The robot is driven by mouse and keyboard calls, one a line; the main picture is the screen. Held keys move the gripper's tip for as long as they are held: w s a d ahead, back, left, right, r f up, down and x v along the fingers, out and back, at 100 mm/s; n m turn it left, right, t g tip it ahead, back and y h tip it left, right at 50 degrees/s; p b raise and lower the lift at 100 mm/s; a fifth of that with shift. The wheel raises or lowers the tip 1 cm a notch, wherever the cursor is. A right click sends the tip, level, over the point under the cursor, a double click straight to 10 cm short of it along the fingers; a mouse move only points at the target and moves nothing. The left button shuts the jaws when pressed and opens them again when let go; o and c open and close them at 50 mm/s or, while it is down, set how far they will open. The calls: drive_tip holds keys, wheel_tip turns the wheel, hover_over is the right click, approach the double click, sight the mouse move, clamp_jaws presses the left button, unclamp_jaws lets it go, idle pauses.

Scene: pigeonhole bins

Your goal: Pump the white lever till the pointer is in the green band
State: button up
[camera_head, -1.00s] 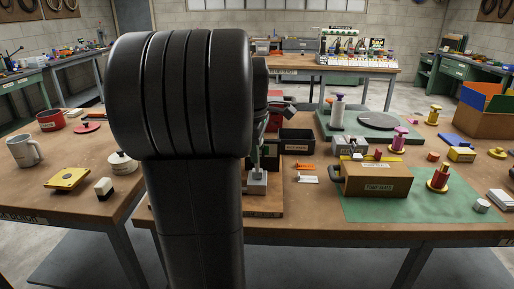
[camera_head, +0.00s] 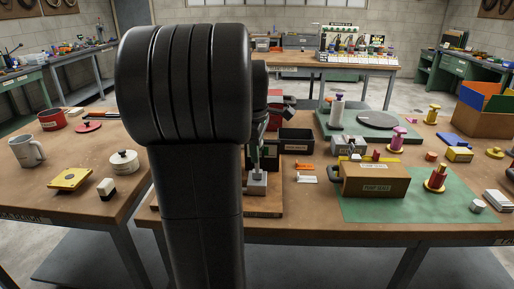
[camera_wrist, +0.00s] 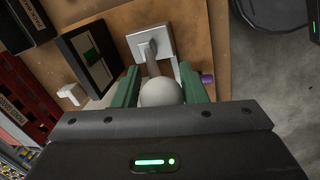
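The white lever has a pale round knob (camera_wrist: 161,93), which sits between the two green fingers of my gripper (camera_wrist: 160,85) in the wrist view. The fingers appear to press against both sides of it. The lever's stem runs up to a light square base plate (camera_wrist: 151,44) on a brown board. A dark gauge panel with a white edge and a small green band (camera_wrist: 92,56) stands left of the lever; I cannot make out its pointer. In the head view my arm hides most of this, and a grey-white block (camera_head: 257,184) shows beside it.
A black bin (camera_head: 296,141) stands behind the lever board. A brown box (camera_head: 375,180) lies right of it on a green mat (camera_head: 408,205). In the wrist view a purple piece (camera_wrist: 207,78) lies just right of the right finger, and red boxes (camera_wrist: 30,105) are at left.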

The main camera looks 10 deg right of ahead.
drive_tip(key=shift+o, duration=1.3)
wheel_tip(320, 180, up, 14)
drive_tip(key=s+a+p, duration=0.1)
drive_tip(key=s+p, duration=0.1)
drive_tip(key=shift+f, duration=0.15)
drive_tip(key=shift+a, duration=0.1)
drive_tip(key=f+b, duration=0.1)
drive_tip(key=f, duration=0.3)
drive_tip(key=w+f, duration=0.1)
drive_tip(key=f, duration=0.4)
drive_tip(key=w+d+f+b, duration=0.1)
drive_tip(key=f, duration=0.4)
drive_tip(key=shift+d+b, duration=0.1)
drive_tip(key=shift+b, duration=0.2)
drive_tip(key=shift+r, duration=0.1)
drive_tip(key=shift+r, duration=0.1)
